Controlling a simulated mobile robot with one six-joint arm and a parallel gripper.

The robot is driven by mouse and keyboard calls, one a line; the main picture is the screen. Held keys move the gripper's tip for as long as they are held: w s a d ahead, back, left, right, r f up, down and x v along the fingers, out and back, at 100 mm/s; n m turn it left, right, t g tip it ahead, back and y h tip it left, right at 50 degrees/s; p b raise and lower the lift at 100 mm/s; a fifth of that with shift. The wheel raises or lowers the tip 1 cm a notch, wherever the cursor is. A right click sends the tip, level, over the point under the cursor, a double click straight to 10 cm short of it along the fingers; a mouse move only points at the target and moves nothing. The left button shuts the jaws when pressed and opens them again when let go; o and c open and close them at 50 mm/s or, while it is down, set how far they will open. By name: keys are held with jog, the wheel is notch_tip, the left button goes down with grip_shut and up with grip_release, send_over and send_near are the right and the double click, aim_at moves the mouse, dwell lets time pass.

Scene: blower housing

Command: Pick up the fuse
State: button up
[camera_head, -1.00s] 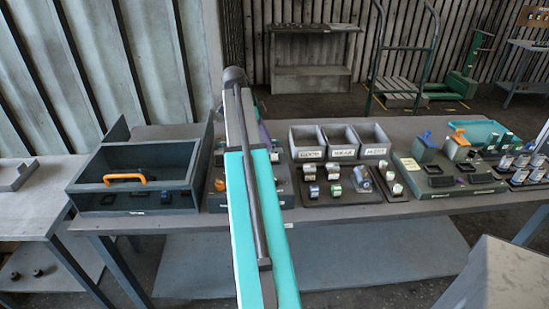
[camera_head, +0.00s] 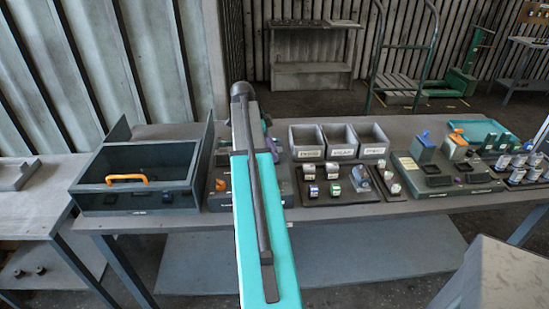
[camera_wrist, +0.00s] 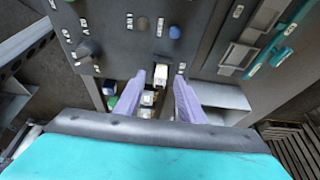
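In the wrist view my gripper (camera_wrist: 166,76) has two purple fingers spread apart, with a clear gap between them. A small white and yellow piece (camera_wrist: 160,73) shows in the gap near the fingertips; it may be the fuse, but I cannot tell for sure. Small black blocks with pale tops (camera_wrist: 147,98) show closer to the palm, beside the left finger. A dark panel (camera_wrist: 112,38) with several coloured knobs lies beyond the fingertips. In the head view my arm hides most of this spot, and the fingers are hardly visible.
In the head view an open dark box with an orange handle (camera_head: 127,179) stands left of my arm. Three grey labelled bins (camera_head: 342,141) and a dark board with small parts (camera_head: 336,190) stand to the right. Stations with blue and orange pieces (camera_head: 446,172) are farther right.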

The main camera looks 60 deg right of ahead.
grip_shut()
jog(key=shift+r, duration=0.25)
jog(key=shift+r+b, duration=0.8)
jog(key=shift+r, duration=0.5)
jog(key=shift+s+r, duration=0.1)
jog(key=shift+r, duration=0.1)
jog(key=s+a+b, duration=0.2)
jog(key=s+a, duration=0.2)
jog(key=s, duration=0.2)
jog(key=s+a+r+b, duration=0.1)
jog(key=s+a+b, duration=0.1)
jog(key=s+a, duration=0.2)
jog(key=s, duration=0.3)
jog(key=shift+s+a+r, duration=0.2)
jog(key=shift+a+r, duration=0.05)
jog(key=shift+a, duration=0.05)
